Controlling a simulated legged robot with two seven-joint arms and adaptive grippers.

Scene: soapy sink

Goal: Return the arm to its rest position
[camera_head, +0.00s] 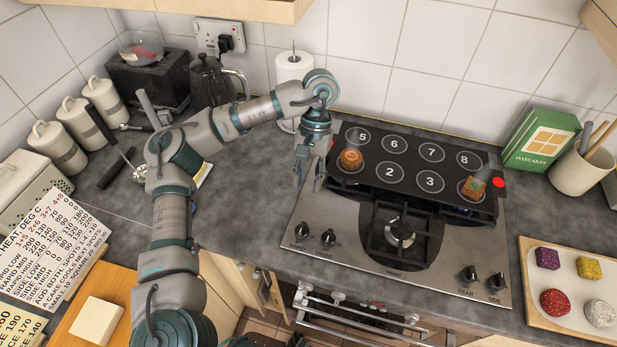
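My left gripper (309,182) hangs pointing down beside the left edge of the numbered black plate (411,161) on the hob. Its two fingers are apart with a gap between them, and I see nothing held. A round orange-brown item (350,160) sits on the plate just right of the gripper, near spot 5, and apart from it. A second brown item (472,188) with a green part sits at the plate's right end. My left arm rises from the bottom left and bends over the worktop. My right gripper is not in view.
A tray (535,305) of coloured pieces lies at right, near a green oatcakes box (541,138). Canisters and printed boards are at left. The hob (350,232) front is clear.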

